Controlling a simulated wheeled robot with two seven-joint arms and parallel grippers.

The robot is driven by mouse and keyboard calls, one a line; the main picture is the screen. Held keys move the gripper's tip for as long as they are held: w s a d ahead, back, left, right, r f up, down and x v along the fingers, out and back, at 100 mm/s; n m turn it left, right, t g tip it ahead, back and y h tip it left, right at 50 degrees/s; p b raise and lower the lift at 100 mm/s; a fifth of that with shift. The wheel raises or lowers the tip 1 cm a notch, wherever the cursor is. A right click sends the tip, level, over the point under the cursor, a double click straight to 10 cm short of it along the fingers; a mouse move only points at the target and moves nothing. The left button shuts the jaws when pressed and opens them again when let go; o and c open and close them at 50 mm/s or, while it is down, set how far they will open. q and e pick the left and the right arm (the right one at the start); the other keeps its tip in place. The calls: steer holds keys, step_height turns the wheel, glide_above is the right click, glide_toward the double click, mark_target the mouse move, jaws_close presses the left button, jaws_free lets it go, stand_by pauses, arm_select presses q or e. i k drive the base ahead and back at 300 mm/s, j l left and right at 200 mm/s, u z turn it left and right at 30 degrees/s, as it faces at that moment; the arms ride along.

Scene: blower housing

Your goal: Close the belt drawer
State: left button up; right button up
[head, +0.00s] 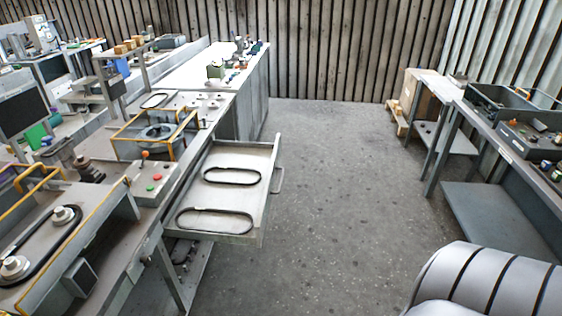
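The belt drawer (225,197) is pulled out from the right side of the long workbench at the left of the head view. It is a shallow grey tray. Two dark belts lie flat in it as loops, one at the far part (232,169) and one at the near part (215,210). The drawer's handle (279,181) is on its right-hand front, facing the open floor. Neither of my grippers is in view, and no gripper shows at the drawer.
The workbench carries a yellow-framed fixture (155,135) and a control box (150,185) beside the drawer. Bare concrete floor (335,190) lies right of it. Another bench (510,150) with trays stands at the right. A grey, black-banded rounded body (490,285) fills the bottom right corner.

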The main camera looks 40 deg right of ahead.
mark_target(255, 200)
steer(key=l+z, duration=0.35)
steer(key=i+l+z, duration=0.1)
steer(key=z, duration=0.2)
steer(key=i+l+z, duration=0.1)
steer(key=z, duration=0.25)
steer(key=l, duration=0.05)
